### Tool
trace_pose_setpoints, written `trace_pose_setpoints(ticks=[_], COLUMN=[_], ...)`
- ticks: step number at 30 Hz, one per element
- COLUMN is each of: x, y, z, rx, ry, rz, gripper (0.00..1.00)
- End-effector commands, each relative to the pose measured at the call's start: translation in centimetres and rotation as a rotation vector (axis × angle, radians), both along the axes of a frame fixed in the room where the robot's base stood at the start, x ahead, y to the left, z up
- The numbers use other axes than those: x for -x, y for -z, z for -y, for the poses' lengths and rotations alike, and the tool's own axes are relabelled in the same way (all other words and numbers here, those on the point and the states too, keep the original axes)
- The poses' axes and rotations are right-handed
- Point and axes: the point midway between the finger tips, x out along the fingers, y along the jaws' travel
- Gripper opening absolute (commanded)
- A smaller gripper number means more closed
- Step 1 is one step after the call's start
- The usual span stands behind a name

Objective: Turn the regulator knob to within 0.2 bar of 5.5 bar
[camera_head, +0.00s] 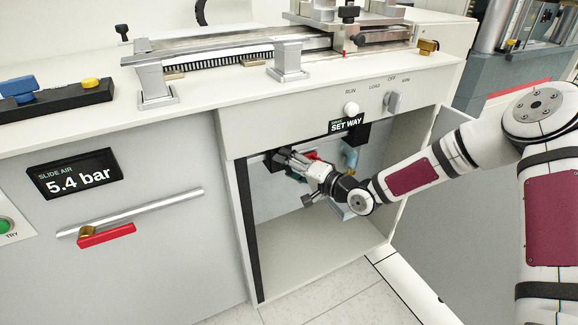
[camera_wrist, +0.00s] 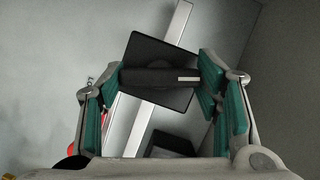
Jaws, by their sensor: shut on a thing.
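In the wrist view the regulator knob (camera_wrist: 160,77) is a black bar-shaped grip with a white mark toward its right end, on a tilted black square body. My gripper (camera_wrist: 162,85) has its green-padded fingers at both ends of the knob and is shut on it. In the head view my gripper (camera_head: 283,160) reaches into the open cabinet below the bench, and the knob is mostly hidden behind it. The "SLIDE AIR" display (camera_head: 75,174) on the left front panel reads 5.4 bar.
The cabinet (camera_head: 310,236) has a dark left edge and an open door on the right. A "SET WAY" display (camera_head: 346,124) hangs above the opening. A blue-grey cylinder (camera_head: 350,158) is right of my gripper. A pipe with a red handle (camera_head: 106,235) is on the left panel.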

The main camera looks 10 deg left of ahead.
Motion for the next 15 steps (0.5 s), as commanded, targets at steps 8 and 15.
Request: trace_pose_setpoints(ticks=[8,15], x=[-0.03,-0.02], y=[0.04,0.04], z=[0.05,0.03], rx=[0.001,0.001], ry=[0.001,0.000], rz=[0.000,-0.001], gripper=[0.30,0.78])
